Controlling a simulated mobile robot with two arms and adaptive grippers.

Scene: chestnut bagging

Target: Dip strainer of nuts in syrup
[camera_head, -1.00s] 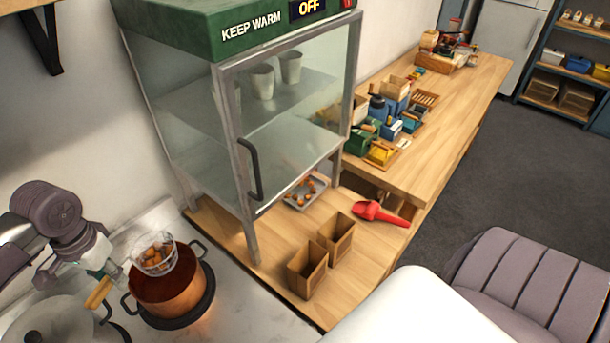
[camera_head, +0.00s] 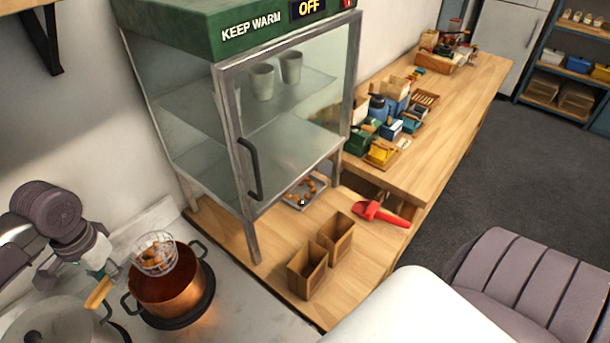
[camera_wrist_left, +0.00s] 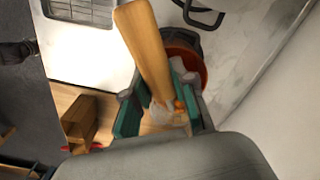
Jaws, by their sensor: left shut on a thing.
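The strainer (camera_head: 154,252) is a wire basket with brown nuts in it. It is over the copper pot (camera_head: 172,294) of syrup, at the pot's back left; I cannot tell whether its bottom touches the syrup. My left gripper (camera_head: 104,275) is shut on the strainer's wooden handle (camera_head: 99,293), to the left of the pot. In the left wrist view the handle (camera_wrist_left: 146,50) runs up between the gripper's fingers (camera_wrist_left: 160,105), with part of the copper pot (camera_wrist_left: 186,58) behind. My right gripper is not in view.
A lidded pot (camera_head: 45,325) stands at the front left. The keep-warm cabinet (camera_head: 248,130) stands over the wooden counter, with two wooden boxes (camera_head: 308,270), a red scoop (camera_head: 378,213) and a small tray (camera_head: 304,203) of nuts nearby.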

